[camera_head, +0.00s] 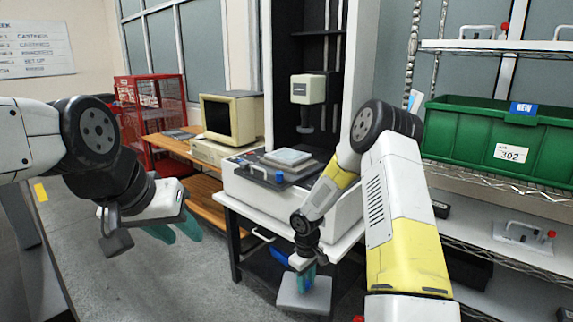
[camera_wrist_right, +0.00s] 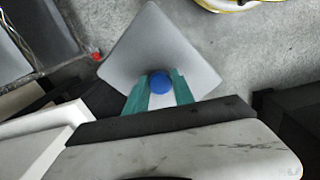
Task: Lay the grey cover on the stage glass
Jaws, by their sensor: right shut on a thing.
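The grey cover (camera_head: 305,293) is a flat square plate that hangs below my right gripper (camera_head: 306,274), in front of the machine's table. In the right wrist view the cover (camera_wrist_right: 160,40) has a round blue knob (camera_wrist_right: 160,83), and the teal fingers of my right gripper (camera_wrist_right: 160,90) are shut on that knob. The stage glass (camera_head: 287,157) is a pale plate on the dark stage of the white machine, up and behind the cover. My left gripper (camera_head: 175,231) hangs at the left over the floor, its teal fingers apart and empty.
The white machine base (camera_head: 250,188) stands on a black-legged table, with a dark column and a pale head (camera_head: 307,89) above the stage. A beige monitor (camera_head: 231,118) stands to the left. A shelf with a green bin (camera_head: 500,145) is at the right.

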